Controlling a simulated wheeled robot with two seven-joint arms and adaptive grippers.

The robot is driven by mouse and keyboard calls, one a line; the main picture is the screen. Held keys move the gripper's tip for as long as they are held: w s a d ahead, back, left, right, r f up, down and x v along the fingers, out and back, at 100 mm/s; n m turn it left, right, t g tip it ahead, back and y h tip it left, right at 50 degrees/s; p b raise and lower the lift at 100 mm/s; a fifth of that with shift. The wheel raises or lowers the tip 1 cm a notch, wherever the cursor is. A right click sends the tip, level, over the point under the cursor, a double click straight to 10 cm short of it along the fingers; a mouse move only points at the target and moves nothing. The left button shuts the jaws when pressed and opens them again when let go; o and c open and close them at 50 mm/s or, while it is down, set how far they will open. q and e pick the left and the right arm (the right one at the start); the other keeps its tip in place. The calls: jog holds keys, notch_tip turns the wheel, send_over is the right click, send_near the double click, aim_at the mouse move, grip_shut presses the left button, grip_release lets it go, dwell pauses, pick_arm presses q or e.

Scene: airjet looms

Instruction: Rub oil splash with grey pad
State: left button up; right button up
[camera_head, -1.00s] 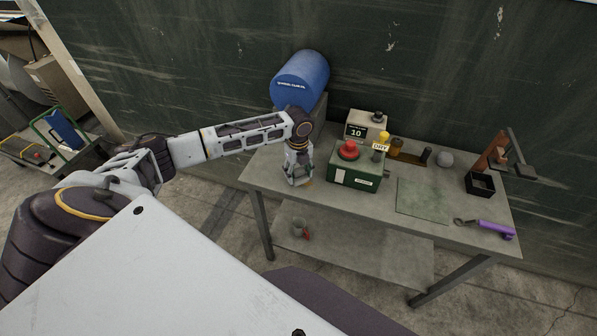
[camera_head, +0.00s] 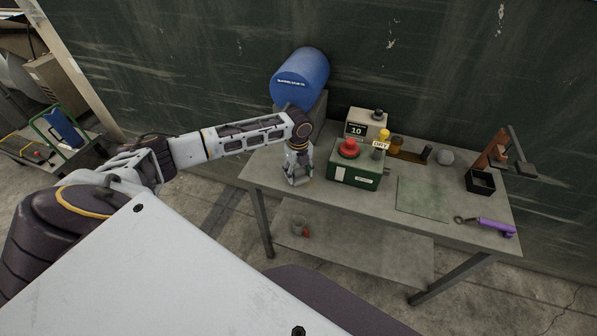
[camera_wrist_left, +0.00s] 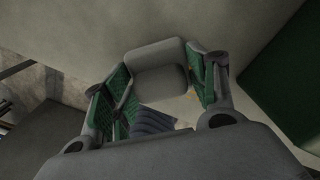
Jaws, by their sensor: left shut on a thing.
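My left gripper (camera_head: 297,179) is low over the left part of the workbench, beside the green box. In the left wrist view the gripper (camera_wrist_left: 160,75) is shut on the grey pad (camera_wrist_left: 155,80), a rounded block between its green-lined fingers. A dark ridged part (camera_wrist_left: 150,120) shows just below the pad. A faint yellowish patch on the bench, perhaps the oil splash (camera_wrist_left: 190,94), shows beside the pad and is mostly hidden. I cannot tell whether the pad touches the bench. My right gripper is not in view.
The green box with a red button (camera_head: 355,170) stands close right of the gripper. A blue drum (camera_head: 300,78) is behind. The bench front edge is near.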

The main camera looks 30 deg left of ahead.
aim_at(308, 177)
pick_arm(q)
jog(key=shift+f, duration=0.25)
jog(key=shift+d, duration=0.1)
jog(key=shift+w+d+r+p, duration=0.15)
jog(key=shift+d+p, duration=0.15)
jog(key=shift+d, duration=0.3)
jog(key=shift+w+d+f+p, duration=0.15)
jog(key=shift+d+p, duration=0.1)
jog(key=shift+d, duration=0.3)
jog(key=shift+w+d+r+p, duration=0.15)
jog(key=shift+d+p, duration=0.15)
jog(key=shift+d, duration=0.4)
jog(key=shift+d, duration=0.1)
